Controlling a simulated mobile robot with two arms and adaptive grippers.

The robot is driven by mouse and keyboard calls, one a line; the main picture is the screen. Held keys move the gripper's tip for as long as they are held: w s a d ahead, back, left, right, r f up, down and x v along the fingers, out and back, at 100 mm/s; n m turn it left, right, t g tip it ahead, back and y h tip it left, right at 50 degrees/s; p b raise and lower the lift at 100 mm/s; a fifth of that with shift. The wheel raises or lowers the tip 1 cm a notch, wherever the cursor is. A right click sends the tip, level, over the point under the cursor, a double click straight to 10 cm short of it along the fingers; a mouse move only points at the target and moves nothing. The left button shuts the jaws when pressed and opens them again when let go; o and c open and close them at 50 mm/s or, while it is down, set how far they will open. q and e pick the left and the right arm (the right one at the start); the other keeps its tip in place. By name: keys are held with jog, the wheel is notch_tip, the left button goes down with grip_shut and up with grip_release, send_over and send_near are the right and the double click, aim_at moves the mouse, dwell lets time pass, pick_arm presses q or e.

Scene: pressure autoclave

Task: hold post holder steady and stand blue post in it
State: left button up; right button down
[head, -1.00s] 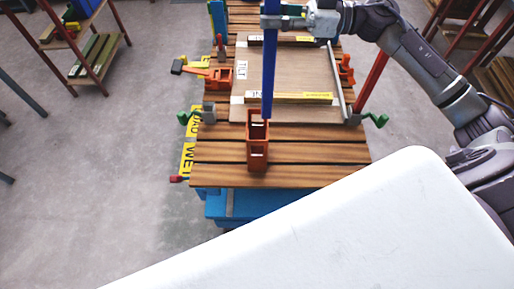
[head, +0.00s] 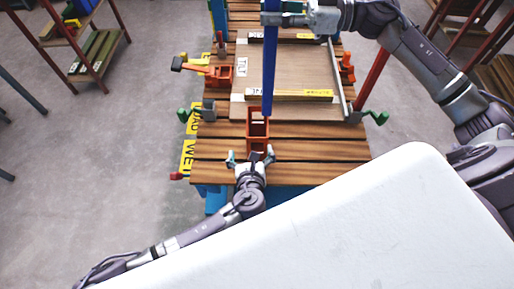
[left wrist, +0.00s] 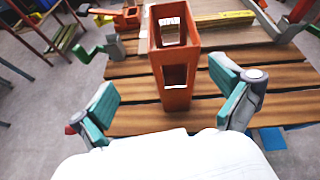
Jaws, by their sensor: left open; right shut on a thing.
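The orange-red post holder (head: 249,131) stands upright on the slatted bench top near its front edge. It is a hollow box with windows, also in the left wrist view (left wrist: 177,100), where no blue shows inside it. The blue post (head: 268,75) hangs upright in my right gripper (head: 270,19), which is shut on its upper part. Its lower end overlaps the holder's top in the head view; the gap cannot be told. My left gripper (head: 250,157) is open at the holder's near side, with its teal-padded fingers spread to either side, apart from it.
A plywood board (head: 285,75) with labelled strips lies behind the holder. An orange clamp (head: 219,75) and green-handled clamps (head: 376,117) line the bench sides. A shelf rack (head: 95,45) stands at the far left. A large white surface (head: 380,220) fills the lower right.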

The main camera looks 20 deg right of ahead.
pick_arm(q)
jog(key=w+d+f+m, duration=0.1)
jog(key=w+d+m, duration=0.1)
jog(key=w+d, duration=0.4)
jog(key=w, duration=0.3)
jog(key=shift+f+t+h, duration=0.25)
jog(key=shift+t+h, duration=0.05)
jog(key=shift+h, duration=0.1)
jog(key=shift+d, duration=0.1)
jog(key=shift+s, duration=0.1)
jog(key=c, duration=1.4)
jog(key=shift+f, duration=0.1)
